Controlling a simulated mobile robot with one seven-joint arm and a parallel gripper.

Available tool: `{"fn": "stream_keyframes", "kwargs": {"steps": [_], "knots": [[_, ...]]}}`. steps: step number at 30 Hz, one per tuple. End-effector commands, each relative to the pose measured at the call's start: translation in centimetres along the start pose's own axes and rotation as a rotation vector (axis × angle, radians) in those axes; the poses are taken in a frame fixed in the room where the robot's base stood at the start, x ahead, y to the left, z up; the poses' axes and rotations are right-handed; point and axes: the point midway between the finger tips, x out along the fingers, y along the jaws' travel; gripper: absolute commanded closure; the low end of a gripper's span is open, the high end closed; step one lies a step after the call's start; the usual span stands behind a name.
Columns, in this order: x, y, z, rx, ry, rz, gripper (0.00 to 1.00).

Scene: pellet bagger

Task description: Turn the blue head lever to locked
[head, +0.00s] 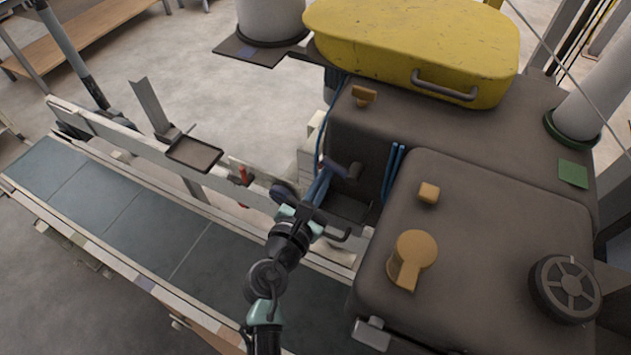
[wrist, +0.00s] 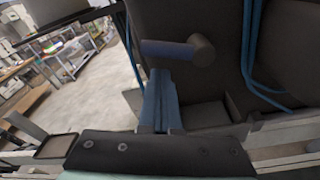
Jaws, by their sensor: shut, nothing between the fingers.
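The blue head lever (wrist: 168,49) is a short dark-blue bar. It points left, roughly level, from a round grey hub (wrist: 203,49) on the machine's dark side wall. In the head view the lever (head: 336,166) shows small above my gripper. My gripper (wrist: 160,76) has blue fingers pressed together with nothing between them. In the wrist view the fingertips are just below the lever's bar; I cannot tell whether they touch it. In the head view my gripper (head: 322,180) reaches up to the machine's side from the conveyor.
Blue hoses (head: 393,172) run down the machine to the right of the lever. A grey box cover with an orange knob (head: 411,257) and a black handwheel (head: 565,288) stands at right. The conveyor (head: 120,221) and a small tray (head: 194,153) lie to the left.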

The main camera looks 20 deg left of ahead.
Motion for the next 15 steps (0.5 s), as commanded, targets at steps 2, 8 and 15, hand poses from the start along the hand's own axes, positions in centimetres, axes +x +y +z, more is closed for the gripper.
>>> {"fn": "stream_keyframes", "kwargs": {"steps": [2, 8, 15], "knots": [[-0.31, 0.15, 0.93, 0.000, 0.000, 0.001, 1.00], [-0.53, 0.04, 1.31, 0.001, 0.001, 0.001, 1.00], [-0.53, 0.01, 1.27, 0.000, 0.001, 0.001, 1.00]]}}
